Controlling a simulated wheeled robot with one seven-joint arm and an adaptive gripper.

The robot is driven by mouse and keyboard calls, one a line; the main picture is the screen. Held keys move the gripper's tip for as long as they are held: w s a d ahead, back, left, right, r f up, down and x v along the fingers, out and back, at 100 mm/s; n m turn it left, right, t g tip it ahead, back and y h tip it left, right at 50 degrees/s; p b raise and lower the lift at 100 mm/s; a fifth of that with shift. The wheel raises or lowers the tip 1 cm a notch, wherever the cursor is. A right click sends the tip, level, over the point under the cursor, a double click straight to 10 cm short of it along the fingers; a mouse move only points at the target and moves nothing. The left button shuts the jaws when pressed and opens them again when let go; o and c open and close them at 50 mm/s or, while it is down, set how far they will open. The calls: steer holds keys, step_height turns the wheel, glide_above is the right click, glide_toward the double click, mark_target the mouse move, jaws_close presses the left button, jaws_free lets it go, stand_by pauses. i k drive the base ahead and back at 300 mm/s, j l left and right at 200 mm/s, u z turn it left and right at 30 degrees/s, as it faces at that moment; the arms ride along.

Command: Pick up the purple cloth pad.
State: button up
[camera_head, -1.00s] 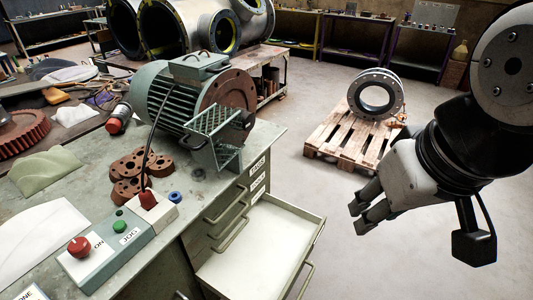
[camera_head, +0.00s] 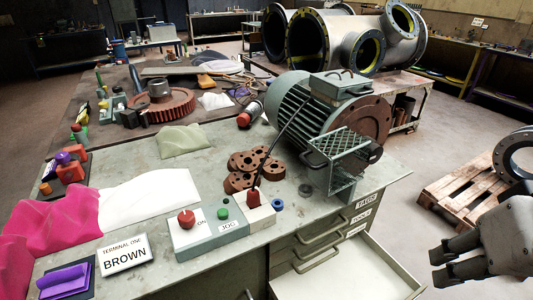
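The purple cloth pad (camera_head: 64,281) lies folded on a dark square mat at the near left corner of the workbench, next to the "TERMINAL ONE BROWN" sign (camera_head: 124,255). A bright pink cloth (camera_head: 62,222) lies just behind and left of it. My gripper (camera_head: 440,270) is at the lower right, far from the pad, over the floor beside the open drawer. Its fingers show a gap between them and hold nothing that I can see.
A control box (camera_head: 222,231) with red and green buttons, brown flanged parts (camera_head: 247,170) and a green motor (camera_head: 325,110) stand on the workbench (camera_head: 330,215). An open drawer (camera_head: 350,272) juts out between my gripper and the bench. A wooden pallet (camera_head: 455,190) is at right.

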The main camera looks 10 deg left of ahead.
mark_target(67, 281)
steer(key=u, duration=0.95)
steer(key=k+j+z, duration=0.2)
steer(key=k+j, duration=0.3)
steer(key=j+z, duration=0.15)
steer(key=j, duration=0.4)
steer(key=k+j+z, duration=0.2)
steer(key=j, duration=0.4)
steer(key=j+z, duration=0.15)
steer(key=j, duration=0.4)
steer(key=z, duration=0.35)
steer(key=l+z, duration=0.15)
steer(key=z, duration=0.5)
steer(key=u, duration=1.3)
